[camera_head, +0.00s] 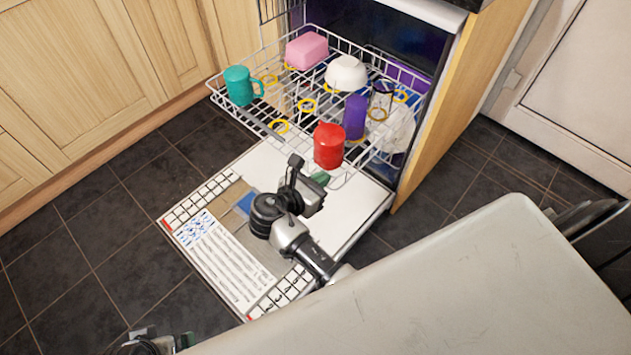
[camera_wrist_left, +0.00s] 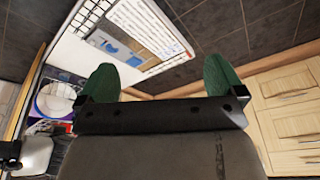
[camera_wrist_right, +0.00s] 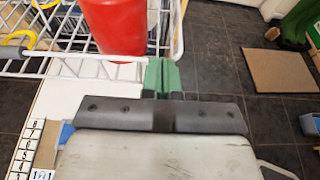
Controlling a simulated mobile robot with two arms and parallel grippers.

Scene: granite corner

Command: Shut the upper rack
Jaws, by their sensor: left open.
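The upper rack (camera_head: 262,118) is a white wire basket, pulled out of the dishwasher over its lowered door (camera_head: 345,225). It holds a teal mug (camera_head: 239,86), a pink box-shaped item (camera_head: 306,50), a white bowl (camera_head: 346,73), a purple cup (camera_head: 354,117) and a red cup (camera_head: 328,147). My right gripper (camera_head: 318,179) is at the rack's front edge, below the red cup. In the right wrist view its green fingers (camera_wrist_right: 162,75) are together, close against the rack wire; whether they touch it is unclear. My left gripper (camera_wrist_left: 160,78) is open and empty, away from the rack.
Wooden cabinets (camera_head: 80,60) stand at the left and a wooden side panel (camera_head: 450,110) is right of the dishwasher. Dark tiled floor (camera_head: 90,250) is free at the left. A plate (camera_wrist_left: 55,100) shows in the left wrist view.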

